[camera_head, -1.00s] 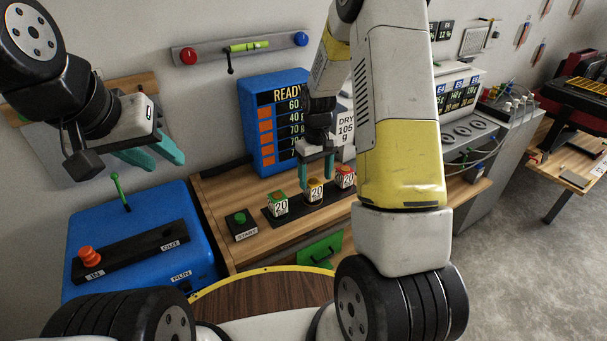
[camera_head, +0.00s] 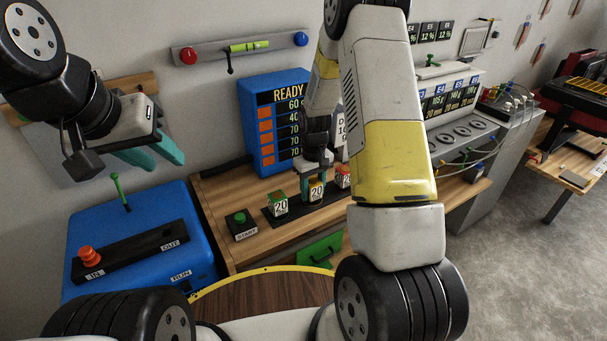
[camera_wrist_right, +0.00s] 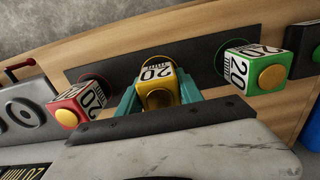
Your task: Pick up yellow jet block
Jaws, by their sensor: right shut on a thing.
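The yellow jet block (camera_head: 316,191), marked 20, stands on the dark strip between a green and a red block. It also shows in the right wrist view (camera_wrist_right: 156,86), with a round gold button facing the camera. My right gripper (camera_head: 315,183) has its teal fingers on either side of the yellow block and is shut on it; in the right wrist view the fingers (camera_wrist_right: 158,98) flank it. The block is still at its place on the strip. My left gripper (camera_head: 148,155) hangs at the left, empty, its teal fingers apart.
The green block (camera_head: 278,204) and the red block (camera_head: 343,176) stand close on both sides. A START button box (camera_head: 241,224) is left of the strip. A blue display (camera_head: 262,125) stands behind. A blue machine (camera_head: 140,225) with IN and OUT labels is at the left.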

